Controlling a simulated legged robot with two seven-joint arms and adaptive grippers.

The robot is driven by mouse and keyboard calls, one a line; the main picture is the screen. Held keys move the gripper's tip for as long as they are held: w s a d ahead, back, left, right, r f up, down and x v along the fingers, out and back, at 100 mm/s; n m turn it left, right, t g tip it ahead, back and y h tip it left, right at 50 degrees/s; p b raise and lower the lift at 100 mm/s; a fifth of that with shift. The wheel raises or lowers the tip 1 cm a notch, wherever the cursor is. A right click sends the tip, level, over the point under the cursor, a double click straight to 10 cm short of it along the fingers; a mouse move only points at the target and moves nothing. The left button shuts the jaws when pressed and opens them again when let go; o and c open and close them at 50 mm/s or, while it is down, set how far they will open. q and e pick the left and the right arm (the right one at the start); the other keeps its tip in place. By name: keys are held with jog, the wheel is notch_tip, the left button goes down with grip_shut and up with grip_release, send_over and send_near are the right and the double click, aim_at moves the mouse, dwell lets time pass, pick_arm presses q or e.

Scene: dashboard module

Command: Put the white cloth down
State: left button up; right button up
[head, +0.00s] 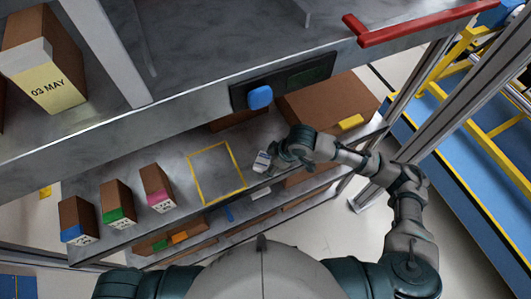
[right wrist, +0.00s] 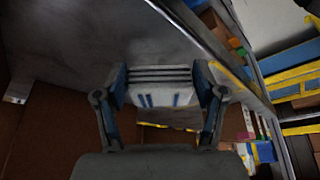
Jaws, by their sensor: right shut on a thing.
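The white cloth (right wrist: 158,92) is a folded stack with blue stripes, held between the two fingers of my right gripper (right wrist: 162,84) in the right wrist view. In the head view the cloth (head: 262,160) shows small at the tip of my right gripper (head: 272,157), over the middle shelf. It is just right of a yellow outlined square (head: 241,165) on that shelf. The square looks empty. I cannot tell whether the cloth touches the shelf. My left gripper is not in view.
Small brown boxes with blue, green and pink labels (head: 157,186) stand left of the square on the middle shelf (head: 187,205). A large cardboard box (head: 325,105) is behind my right gripper. The upper shelf (head: 215,55), with a blue button (head: 260,97) on its front edge, overhangs.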

aim_at(264, 154)
jog(key=w, duration=0.1)
jog(key=w+a, duration=0.1)
jog(key=w, duration=0.3)
jog(key=shift+a+f, duration=0.15)
jog(key=shift+a, duration=0.1)
jog(key=shift+w+a+f, duration=0.1)
jog(key=shift+w+a, duration=0.05)
jog(key=shift+w, duration=0.05)
jog(key=shift+a+f+p, duration=0.1)
jog(key=shift+f+p, duration=0.2)
notch_tip(264, 154, down, 2)
jog(key=shift+f, duration=0.45)
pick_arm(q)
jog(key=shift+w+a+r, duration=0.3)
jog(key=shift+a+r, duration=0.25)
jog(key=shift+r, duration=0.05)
pick_arm(e)
jog(key=shift+d, duration=0.3)
jog(key=o, duration=1.2)
jog(key=shift+d, duration=0.1)
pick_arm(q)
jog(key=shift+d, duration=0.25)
pick_arm(e)
jog(key=shift+a, duration=0.2)
